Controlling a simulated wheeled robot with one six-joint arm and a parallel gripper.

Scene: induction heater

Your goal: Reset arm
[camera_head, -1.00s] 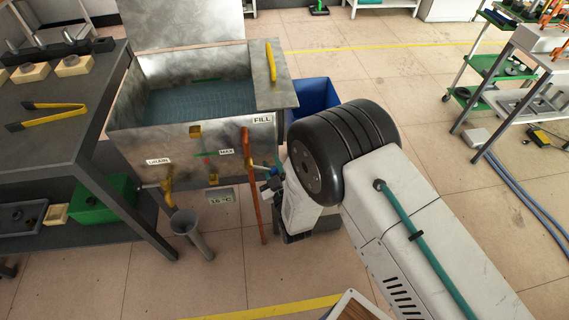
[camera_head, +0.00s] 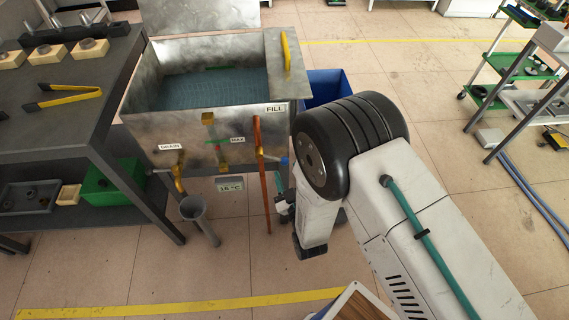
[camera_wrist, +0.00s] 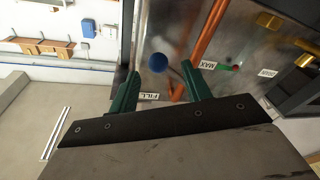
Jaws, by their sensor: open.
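My gripper (camera_wrist: 160,95) shows in the wrist view with its two green fingers spread apart and nothing between them. Beyond the fingers are the metal tank's front, a blue valve knob (camera_wrist: 157,62) and a copper pipe (camera_wrist: 207,35). In the head view my arm reaches forward from the lower right, and its black joint and white link hide most of the gripper. The metal tank (camera_head: 205,130) stands just left of the arm, with its lid raised and water inside. Its FILL pipe (camera_head: 262,175) hangs close to the arm's end.
A dark workbench (camera_head: 70,125) with yellow tongs (camera_head: 70,95) stands at the left. A grey funnel tube (camera_head: 198,220) stands below the drain. A blue bin (camera_head: 324,87) is behind my arm. Green-shelved carts (camera_head: 510,60) stand at the right. The floor between is clear.

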